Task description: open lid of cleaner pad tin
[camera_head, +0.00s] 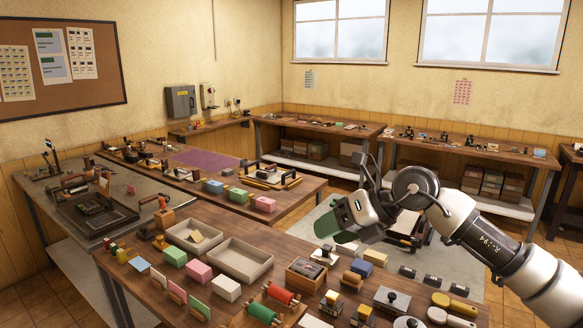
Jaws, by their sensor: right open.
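A flat grey metal box with a black knob on its lid (392,299) sits on the near wooden table at the lower right; it looks like the cleaner pad tin, though I see no label. Its lid looks shut. My right gripper (368,162) is open, raised above the table behind the tin in the picture, well apart from it. My left gripper is not in view.
Yellow-topped pieces (332,299) stand left of the tin, and a yellow-handled brush (450,304) lies to its right. Red and green rollers (270,304) and an open grey tray (240,262) stand further left. The near table is crowded.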

